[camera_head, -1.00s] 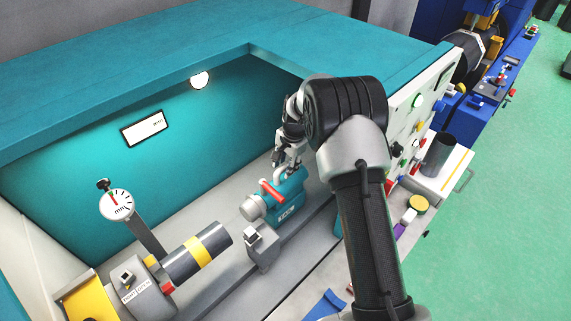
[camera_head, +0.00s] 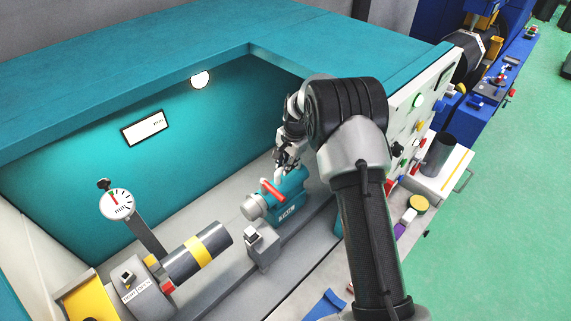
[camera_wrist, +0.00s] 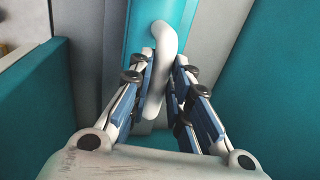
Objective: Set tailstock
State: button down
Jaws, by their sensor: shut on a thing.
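The tailstock is a teal block (camera_head: 291,191) with a pale label on its front, standing on the lathe bed. A grey round quill (camera_head: 250,207) points from it to the left, and a red lever (camera_head: 271,190) lies on its top. My gripper (camera_head: 282,166) is at the tailstock's back upper end. In the wrist view, my gripper (camera_wrist: 165,75) is shut on a pale curved handle (camera_wrist: 160,38), which stands between its fingers over the teal body (camera_wrist: 130,40). The arm hides part of the tailstock's right side.
A cylinder with a yellow band (camera_head: 199,252) lies to the left, apart from the quill. A dial gauge (camera_head: 117,204) stands behind it. A grey tool block (camera_head: 262,245) stands in front of the quill. The teal back wall (camera_head: 200,130) and button panel (camera_head: 421,95) bound the space.

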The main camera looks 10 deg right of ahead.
jog(key=w+d, duration=0.2)
jog(key=d, duration=0.1)
jog(key=shift+w+d, duration=0.1)
jog(key=shift+d, duration=0.15)
jog(key=shift+a, duration=0.1)
jog(key=c, duration=1.9)
grip_release()
jog(key=shift+r, duration=0.1)
jog(key=shift+o, duration=1.2)
jog(key=shift+d, duration=0.2)
jog(key=shift+o, duration=0.9)
jog(key=shift+a, duration=0.15)
